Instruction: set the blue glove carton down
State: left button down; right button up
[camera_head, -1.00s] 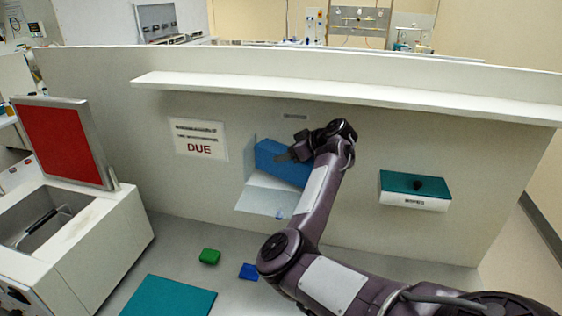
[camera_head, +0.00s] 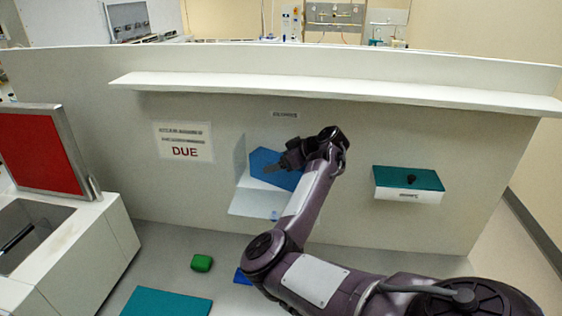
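The blue glove carton (camera_head: 266,166) is at the pale open holder (camera_head: 252,204) on the wall panel and looks tilted, its right end lower. Whether it rests in the holder or is held just in front of it cannot be told. My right gripper (camera_head: 284,164) is at the carton's right side, with a dark finger across its face. The gripper's other finger is not clearly visible, so its grip is unclear. My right forearm hides the carton's lower right and part of the holder. My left gripper is out of view.
A teal-topped box (camera_head: 408,185) is on the wall to the right. A shelf (camera_head: 330,90) runs above. A green block (camera_head: 201,263), a blue block (camera_head: 241,277) and a teal mat (camera_head: 167,303) lie below. A white bin with a red lid panel (camera_head: 40,153) stands left.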

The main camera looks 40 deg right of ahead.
jog(key=shift+s+r, duration=0.15)
jog(key=shift+d+r+p, duration=0.15)
jog(key=shift+r+p, duration=0.05)
jog(key=shift+p, duration=0.1)
jog(key=b+v, duration=0.1)
jog(key=v, duration=0.1)
jog(key=b+v, duration=0.2)
jog(key=shift+s+d+f+b, duration=0.15)
jog(key=shift+s+f+b, duration=0.05)
jog(key=shift+f+b, duration=0.1)
jog(key=b+v, duration=0.3)
jog(key=v, duration=0.3)
jog(key=shift+s+r, duration=0.15)
jog(key=shift+r, duration=0.1)
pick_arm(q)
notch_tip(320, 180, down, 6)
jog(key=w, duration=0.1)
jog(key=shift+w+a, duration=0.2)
pick_arm(e)
jog(key=shift+s+d+r, duration=0.1)
jog(key=shift+s+r, duration=0.35)
